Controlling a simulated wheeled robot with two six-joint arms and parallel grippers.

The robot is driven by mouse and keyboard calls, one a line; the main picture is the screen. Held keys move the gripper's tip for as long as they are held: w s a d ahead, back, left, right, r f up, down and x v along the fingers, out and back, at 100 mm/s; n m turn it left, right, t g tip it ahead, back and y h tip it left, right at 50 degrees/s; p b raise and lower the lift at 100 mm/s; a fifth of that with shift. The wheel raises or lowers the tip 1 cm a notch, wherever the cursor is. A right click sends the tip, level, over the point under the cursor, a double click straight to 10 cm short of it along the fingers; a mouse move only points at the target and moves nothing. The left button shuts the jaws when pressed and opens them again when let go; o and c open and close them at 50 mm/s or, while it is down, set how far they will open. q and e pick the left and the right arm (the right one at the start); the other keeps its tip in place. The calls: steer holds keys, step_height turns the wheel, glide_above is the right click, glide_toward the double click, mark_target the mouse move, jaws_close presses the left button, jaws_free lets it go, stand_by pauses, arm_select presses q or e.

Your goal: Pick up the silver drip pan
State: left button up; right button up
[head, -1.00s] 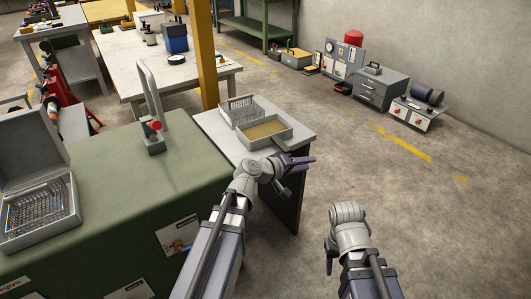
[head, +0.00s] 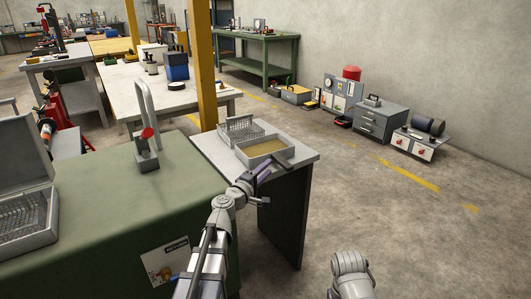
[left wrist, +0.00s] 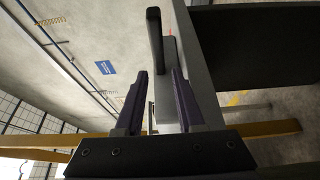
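The silver drip pan (head: 265,147) is a shallow grey tray with a yellowish inside. It sits on a small light-topped table, near its right side. My left gripper (head: 265,170) is at the pan's near side, its purple fingers close to the pan's front edge. In the left wrist view the fingers are spread apart (left wrist: 160,100). A dark bar, apparently the pan's handle (left wrist: 155,38), shows beyond and between them, with a grey surface beside it. I cannot tell whether either finger touches it. My right gripper is out of view; only its arm shows at the bottom.
A wire basket (head: 238,130) stands behind the pan on the small table (head: 210,145). A green-covered table (head: 125,205) with a red-knobbed stand (head: 147,150) and an open grey case (head: 28,215) is at left. A yellow post (head: 203,70) rises behind.

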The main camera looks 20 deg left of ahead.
mark_target(276, 160)
arm_select(q)
steer(key=shift+x, duration=2.95)
steer(key=shift+s+r, duration=0.1)
steer(key=shift+s, duration=0.05)
jaws_close()
